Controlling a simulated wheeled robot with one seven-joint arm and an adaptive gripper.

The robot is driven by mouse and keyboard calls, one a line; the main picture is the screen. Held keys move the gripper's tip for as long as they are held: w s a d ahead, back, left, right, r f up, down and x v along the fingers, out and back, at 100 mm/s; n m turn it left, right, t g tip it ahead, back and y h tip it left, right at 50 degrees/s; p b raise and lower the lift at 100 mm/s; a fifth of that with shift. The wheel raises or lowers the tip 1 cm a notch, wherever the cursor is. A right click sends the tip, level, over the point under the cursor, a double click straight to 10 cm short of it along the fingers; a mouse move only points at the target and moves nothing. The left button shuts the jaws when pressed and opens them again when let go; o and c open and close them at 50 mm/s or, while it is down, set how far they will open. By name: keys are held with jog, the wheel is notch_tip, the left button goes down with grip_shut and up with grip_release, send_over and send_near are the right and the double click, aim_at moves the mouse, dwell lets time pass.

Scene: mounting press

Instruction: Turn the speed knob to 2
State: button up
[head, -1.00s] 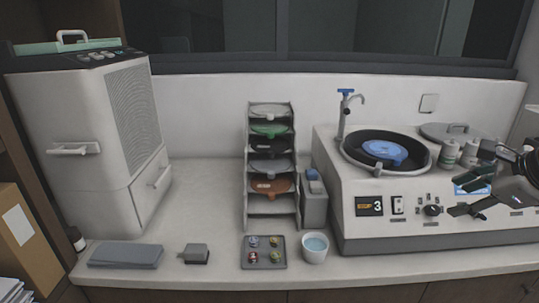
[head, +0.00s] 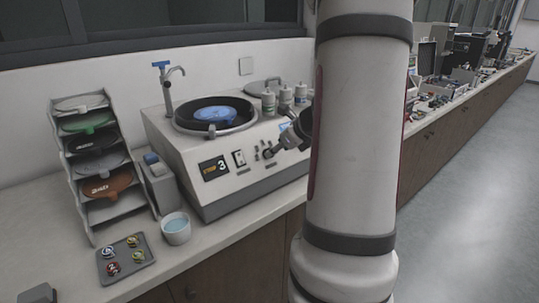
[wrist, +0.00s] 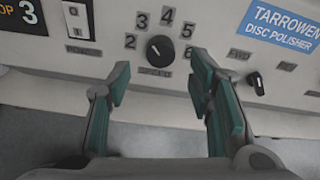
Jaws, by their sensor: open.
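The black speed knob (wrist: 160,48) sits on the polisher's front panel in the wrist view, ringed by the printed numbers 2 to 6. Its pale mark appears to point up and left, toward 3. The polisher's display (head: 214,168) reads 3, and also shows partly in the wrist view (wrist: 20,15). My gripper (wrist: 160,84) is open and empty, its teal-padded fingers on either side below the knob and apart from it. In the head view, my gripper (head: 276,151) is at the panel, and it is hard to separate from the knob there.
The disc polisher (head: 190,145) carries a blue disc (head: 216,113) and a tap. A power switch (wrist: 77,18) is left of the knob and a smaller knob (wrist: 255,82) is right. A disc rack (head: 85,205), cup (head: 176,229) and small tray (head: 125,262) stand left.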

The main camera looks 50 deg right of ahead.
aim_at(272, 157)
jog(key=shift+b+x, duration=0.3)
jog(key=shift+x, duration=1.95)
grip_shut()
